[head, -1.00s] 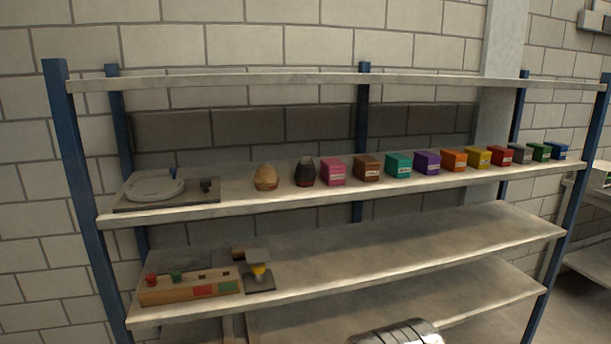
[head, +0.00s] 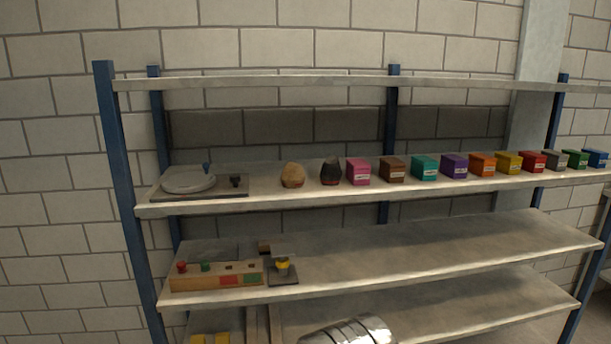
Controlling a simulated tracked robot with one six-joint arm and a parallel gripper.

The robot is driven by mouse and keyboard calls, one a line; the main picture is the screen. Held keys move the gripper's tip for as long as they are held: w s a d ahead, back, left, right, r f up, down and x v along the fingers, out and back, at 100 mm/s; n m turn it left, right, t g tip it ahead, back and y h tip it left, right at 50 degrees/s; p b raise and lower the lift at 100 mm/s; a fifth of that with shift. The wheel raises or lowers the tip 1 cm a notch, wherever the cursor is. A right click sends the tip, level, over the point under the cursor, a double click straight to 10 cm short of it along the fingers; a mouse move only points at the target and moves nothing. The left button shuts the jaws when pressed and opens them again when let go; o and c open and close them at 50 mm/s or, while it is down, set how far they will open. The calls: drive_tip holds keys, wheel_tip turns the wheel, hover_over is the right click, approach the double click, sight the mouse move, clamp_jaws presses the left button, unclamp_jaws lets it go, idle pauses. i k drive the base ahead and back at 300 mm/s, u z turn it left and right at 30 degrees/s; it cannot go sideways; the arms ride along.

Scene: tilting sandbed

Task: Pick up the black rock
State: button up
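The black rock (head: 331,171) stands on the upper loaded shelf (head: 300,197) in the head view. It is dark, rounded at the top, with a thin reddish mark near its base. It sits between a tan rock (head: 292,175) on its left and a pink box (head: 358,171) on its right. Nothing hides it.
Several coloured boxes (head: 454,166) line the shelf to the right. A board with a round grey plate (head: 188,183) is at the shelf's left. A wooden block with coloured pegs (head: 215,277) is on the shelf below, whose right part is bare. Blue posts (head: 128,190) hold the shelves.

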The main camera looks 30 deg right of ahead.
sight(331, 173)
drive_tip(key=u, duration=3.8)
drive_tip(key=k, duration=2.05)
drive_tip(key=z, duration=0.05)
